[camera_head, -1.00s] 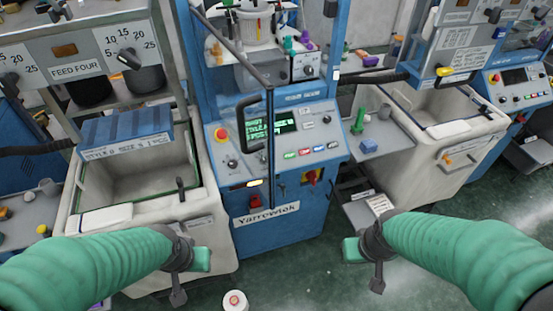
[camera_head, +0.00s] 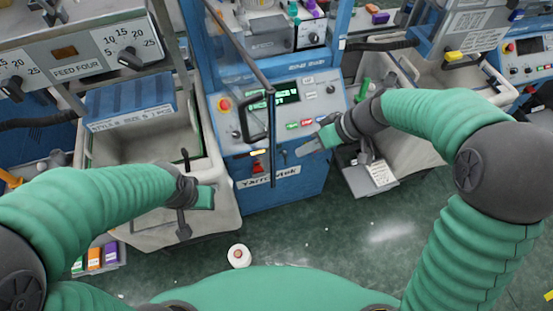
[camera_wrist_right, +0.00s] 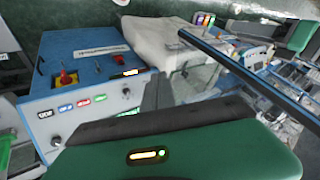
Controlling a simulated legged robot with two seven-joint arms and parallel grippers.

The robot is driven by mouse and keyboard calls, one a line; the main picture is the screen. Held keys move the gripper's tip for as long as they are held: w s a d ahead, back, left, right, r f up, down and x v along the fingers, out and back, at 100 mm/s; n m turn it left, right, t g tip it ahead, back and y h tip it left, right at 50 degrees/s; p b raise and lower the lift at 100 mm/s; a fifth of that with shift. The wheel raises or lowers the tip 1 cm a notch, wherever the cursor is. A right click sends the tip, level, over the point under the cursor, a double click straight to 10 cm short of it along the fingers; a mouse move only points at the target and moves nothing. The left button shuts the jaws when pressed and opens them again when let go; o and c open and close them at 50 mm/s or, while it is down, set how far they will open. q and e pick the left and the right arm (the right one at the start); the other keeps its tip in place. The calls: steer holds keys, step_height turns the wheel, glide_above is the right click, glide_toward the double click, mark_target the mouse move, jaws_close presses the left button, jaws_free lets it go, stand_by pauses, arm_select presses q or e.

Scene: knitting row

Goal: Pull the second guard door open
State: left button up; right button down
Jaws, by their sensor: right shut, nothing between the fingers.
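A clear guard door with a dark frame (camera_head: 273,150) stands at the front of the blue Yarrowtek machine (camera_head: 290,192). Its free edge juts out towards me, so it looks partly open. Its black handle (camera_head: 246,122) is on the left of the upright bar. The dark frame bar also crosses the right wrist view (camera_wrist_right: 245,72). My right gripper (camera_head: 308,148) is shut and empty, in front of the control panel, right of the door's edge and apart from the handle. My left gripper (camera_head: 203,197) hangs by the left bin; its jaws cannot be read.
A grey bin (camera_head: 205,215) stands left of the machine, below the feed panel (camera_head: 90,65). A pale bin (camera_head: 425,150) and a grey side tray (camera_head: 355,183) are on the right. A white round item (camera_head: 239,255) lies on the floor. Open green floor lies in front.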

steer(key=s+a+f+p, duration=0.1)
steer(key=a+f+p, duration=0.3)
steer(key=a, duration=0.3)
steer(key=shift+s+a+f, duration=0.35)
steer(key=shift+f, duration=0.3)
